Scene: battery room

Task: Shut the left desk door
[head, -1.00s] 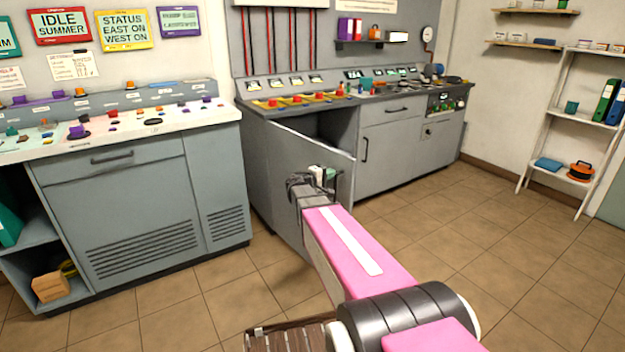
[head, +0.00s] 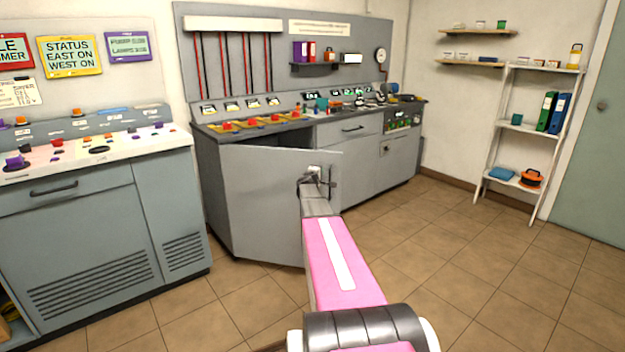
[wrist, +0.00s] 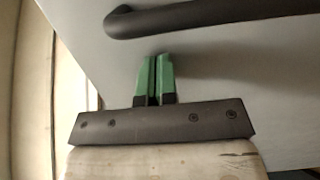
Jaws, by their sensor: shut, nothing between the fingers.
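The left desk door (head: 262,198) is a grey panel on the far desk, standing ajar with a dark gap along its top edge. In the wrist view the door's pale grey face (wrist: 240,110) fills most of the picture, with its dark bar handle (wrist: 220,18) across the top. My gripper (head: 322,172) is at the door's free right edge, beside the handle. In the wrist view its green fingertips (wrist: 154,75) are together and empty, close to the door face below the handle. I cannot tell whether they touch it.
The far desk (head: 225,150) carries buttons and gauges on top. A nearer console (head: 90,230) stands at the left. A white shelf rack (head: 545,140) stands at the right. Tiled floor (head: 440,260) is open in front and to the right.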

